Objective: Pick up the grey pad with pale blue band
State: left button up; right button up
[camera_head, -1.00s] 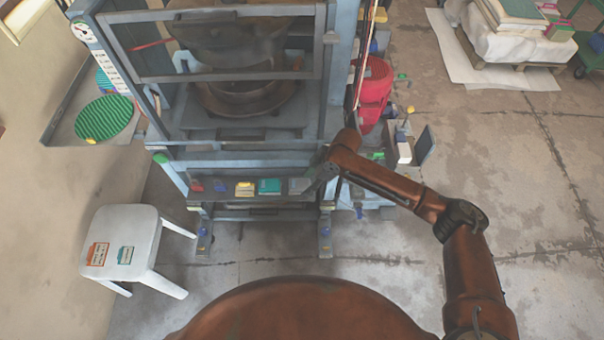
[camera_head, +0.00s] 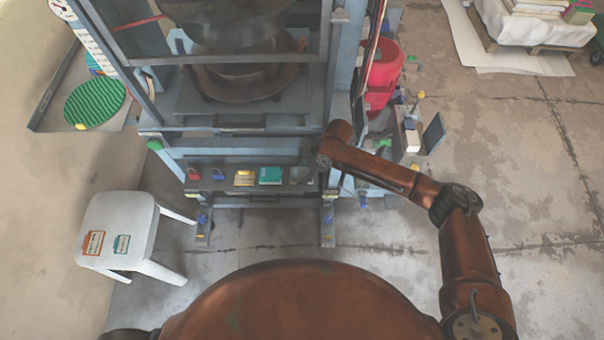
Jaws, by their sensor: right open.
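A small grey shape, which looks like the grey pad (camera_head: 297,176), lies at the right end of the row on the press's front shelf (camera_head: 215,187), right of a teal pad (camera_head: 270,175). It is small and partly hidden by my right gripper, and I cannot make out its pale blue band. My right gripper (camera_head: 307,172) is open, reaching down to the shelf at or just beside this shape. Whether it touches the shape I cannot tell. My left gripper is not in view.
A yellow pad (camera_head: 244,178) and red (camera_head: 193,174) and blue padlocks (camera_head: 218,174) share the shelf. The press frame (camera_head: 235,143) rises above it. A white stool (camera_head: 118,222) stands left.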

jog(key=shift+a+f, duration=0.15)
jog(key=shift+f, duration=0.1)
jog(key=c, duration=0.8)
jog(key=shift+r, duration=0.15)
